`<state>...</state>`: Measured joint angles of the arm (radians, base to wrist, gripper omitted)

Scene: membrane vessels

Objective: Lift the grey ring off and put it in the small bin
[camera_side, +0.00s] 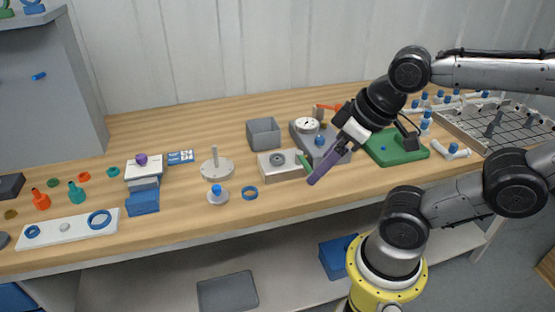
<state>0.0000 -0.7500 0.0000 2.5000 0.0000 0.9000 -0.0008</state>
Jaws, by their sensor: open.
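A grey ring (277,159) appears to sit on top of a pale metal block (268,172) near the middle of the bench; it is small, and its fit cannot be made out. A small grey open bin (263,134) stands just behind the block. My gripper (312,180) points down and left, its purplish finger end just right of the block, apart from the ring. It is open, and I see nothing held in it. The gap between its fingers is hard to see from this side.
A thin green piece (303,161) is at the block's right end, close to my gripper. A grey fixture with a white dial (307,125) stands behind the gripper. A green board (396,147) lies right. A blue ring (250,192) and round stand (217,170) lie left.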

